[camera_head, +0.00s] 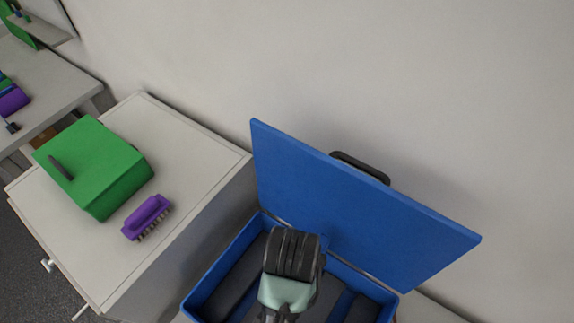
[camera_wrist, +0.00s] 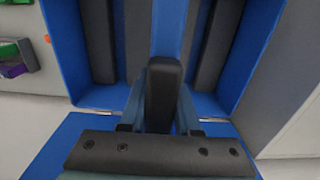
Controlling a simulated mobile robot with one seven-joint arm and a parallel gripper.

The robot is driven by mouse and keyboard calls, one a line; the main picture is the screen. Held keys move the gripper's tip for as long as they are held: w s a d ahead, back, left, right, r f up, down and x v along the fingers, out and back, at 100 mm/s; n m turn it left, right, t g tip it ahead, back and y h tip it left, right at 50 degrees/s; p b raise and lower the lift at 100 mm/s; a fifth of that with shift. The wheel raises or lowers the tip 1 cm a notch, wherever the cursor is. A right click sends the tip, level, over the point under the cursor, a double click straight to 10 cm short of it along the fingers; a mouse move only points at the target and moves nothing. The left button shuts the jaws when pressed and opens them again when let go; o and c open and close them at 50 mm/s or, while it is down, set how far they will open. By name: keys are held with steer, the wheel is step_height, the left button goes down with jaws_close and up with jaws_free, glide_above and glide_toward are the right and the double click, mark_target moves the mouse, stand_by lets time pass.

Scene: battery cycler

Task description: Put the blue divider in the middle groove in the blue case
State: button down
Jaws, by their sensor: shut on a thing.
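The blue case (camera_head: 225,262) stands open at the lower middle of the head view, with its lid raised against the wall. Its walls also show in the wrist view (camera_wrist: 62,40). My gripper (camera_wrist: 160,118) is inside or just above the case, shut on a dark upright piece (camera_wrist: 163,85), apparently the grip of the blue divider. A blue strip (camera_wrist: 168,28), seemingly the divider, runs away from it between dark padded strips. My wrist hides much of the case in the head view. I cannot tell whether the divider is seated in the middle groove.
The raised lid (camera_head: 350,205) stands behind my gripper. On the white cabinet (camera_head: 190,120) to the left are a green box (camera_head: 100,165) and a purple brush-like object (camera_head: 147,215). A grey table (camera_head: 50,85) with small items is farther left.

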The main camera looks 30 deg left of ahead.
steer(key=shift+s+d+f+b, duration=0.1)
steer(key=shift+f+b, duration=0.75)
steer(key=shift+f, duration=3.45)
steer(key=shift+s+d+f+b, duration=0.1)
steer(key=shift+f+b, duration=0.75)
steer(key=shift+f, duration=3.45)
steer(key=shift+f, duration=0.15)
steer(key=c, duration=0.6)
jaws_free()
step_height(320, 180, up, 12)
steer(key=shift+r, duration=0.2)
